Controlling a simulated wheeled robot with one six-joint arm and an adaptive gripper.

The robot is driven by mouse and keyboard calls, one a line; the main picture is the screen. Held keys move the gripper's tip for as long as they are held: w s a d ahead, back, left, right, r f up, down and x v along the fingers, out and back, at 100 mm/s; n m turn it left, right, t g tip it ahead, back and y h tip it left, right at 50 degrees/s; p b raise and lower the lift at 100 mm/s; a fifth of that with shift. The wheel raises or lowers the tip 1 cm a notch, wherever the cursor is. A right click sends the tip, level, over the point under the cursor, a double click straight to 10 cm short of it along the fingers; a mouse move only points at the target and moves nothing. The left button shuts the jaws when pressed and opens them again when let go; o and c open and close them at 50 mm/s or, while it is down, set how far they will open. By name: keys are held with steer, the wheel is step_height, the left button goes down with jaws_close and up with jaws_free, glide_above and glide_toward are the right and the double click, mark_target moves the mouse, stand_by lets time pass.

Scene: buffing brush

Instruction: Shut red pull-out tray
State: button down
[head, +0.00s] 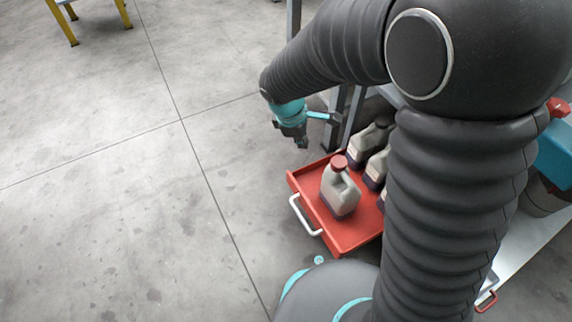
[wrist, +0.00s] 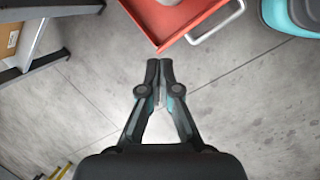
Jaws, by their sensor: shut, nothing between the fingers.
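The red pull-out tray (head: 350,237) is pulled out from under a bench in the head view, with a white handle (head: 303,215) on its front. A grey bottle with a red cap (head: 340,188) stands in it, with more bottles (head: 371,140) behind, partly hidden by my arm. In the wrist view the tray (wrist: 158,38) shows at the top, with its handle (wrist: 218,26) to the right. My gripper (head: 302,146) is beyond the tray's far front corner, above the floor. In the wrist view its fingertips (wrist: 159,64) are together and empty, apart from the tray.
A grey bench leg (head: 341,118) stands just behind my gripper. A box (wrist: 8,42) sits on a shelf at the wrist view's left. A yellow-legged stand (head: 95,18) is far off. The floor (head: 150,220) left of the tray is clear.

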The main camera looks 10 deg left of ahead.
steer(key=s+a+f+n+h+p, duration=0.1)
steer(key=s+a+f+n, duration=0.1)
steer(key=a+f+n, duration=0.75)
steer(key=m+b, duration=0.2)
glide_toward(291, 183)
steer(key=shift+a+x, duration=0.1)
steer(key=shift+x, duration=1.1)
steer(key=shift+a+x, duration=0.15)
steer(key=shift+x, duration=1)
steer(key=shift+f, duration=0.1)
